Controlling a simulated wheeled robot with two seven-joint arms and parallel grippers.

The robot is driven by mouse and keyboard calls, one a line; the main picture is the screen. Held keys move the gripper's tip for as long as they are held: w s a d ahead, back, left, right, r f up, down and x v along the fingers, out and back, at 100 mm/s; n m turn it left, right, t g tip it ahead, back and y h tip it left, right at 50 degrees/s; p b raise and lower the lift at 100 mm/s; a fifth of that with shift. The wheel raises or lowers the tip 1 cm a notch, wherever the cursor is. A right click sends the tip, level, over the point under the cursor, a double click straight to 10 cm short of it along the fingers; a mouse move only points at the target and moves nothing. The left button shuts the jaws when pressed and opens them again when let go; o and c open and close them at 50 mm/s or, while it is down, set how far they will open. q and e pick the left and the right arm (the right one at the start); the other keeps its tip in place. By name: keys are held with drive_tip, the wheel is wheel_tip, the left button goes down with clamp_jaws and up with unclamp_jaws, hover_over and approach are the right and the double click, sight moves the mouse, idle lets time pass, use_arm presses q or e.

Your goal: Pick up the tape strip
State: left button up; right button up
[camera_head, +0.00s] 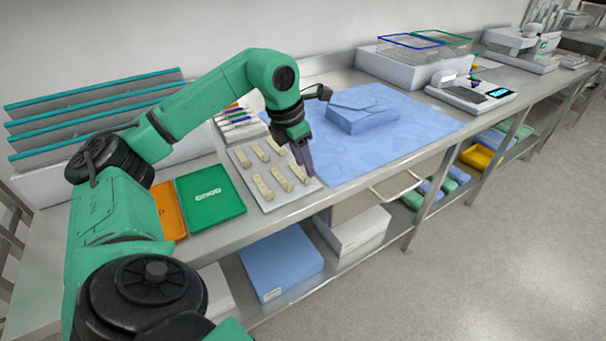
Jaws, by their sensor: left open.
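Several short cream tape strips (263,188) lie in two rows on a flat, pale tray (286,199) on the metal bench. One strip (242,157) is at the far left of the back row. My left gripper (306,170) is open and points down over the right edge of the tray, near the front row's right-hand strip (300,175). No strip shows between its fingers. I cannot tell its exact height above the tray. My right gripper is out of view.
A blue wrapped pack (362,115) sits on a blue sheet (415,125) right of the tray. A green tray (210,197) and an orange one (168,212) lie to its left. Markers (238,117) stand behind. A scale (470,92) is farther right.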

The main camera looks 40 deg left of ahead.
use_arm(q)
drive_tip(key=x, duration=0.3)
drive_tip(key=shift+d+f, duration=0.15)
drive_tip(key=shift+f, duration=0.1)
clamp_jaws()
drive_tip(key=shift+r, duration=0.15)
